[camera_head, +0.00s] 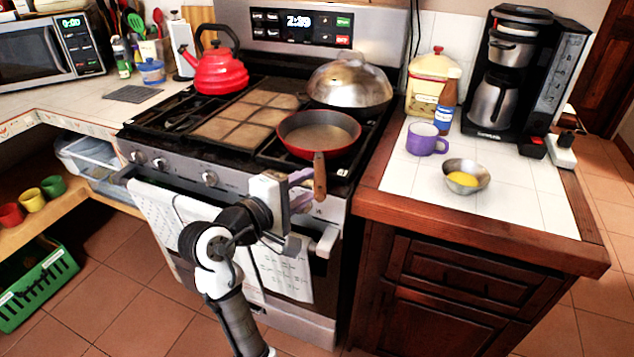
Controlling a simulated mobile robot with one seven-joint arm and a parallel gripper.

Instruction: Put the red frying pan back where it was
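My gripper (309,190) is at the handle's near end, coming from the left. Its fingers show pale purple, with a small gap between them beside the handle. The handle hides part of the fingertips, so I cannot tell whether they hold it.
A silver domed lid (349,80) covers a pan behind the red one. A red kettle (216,70) stands at the back left burner. The right counter (400,185) holds a purple mug (427,139), a metal bowl (466,175), a bottle (446,103) and a coffee maker (510,75).

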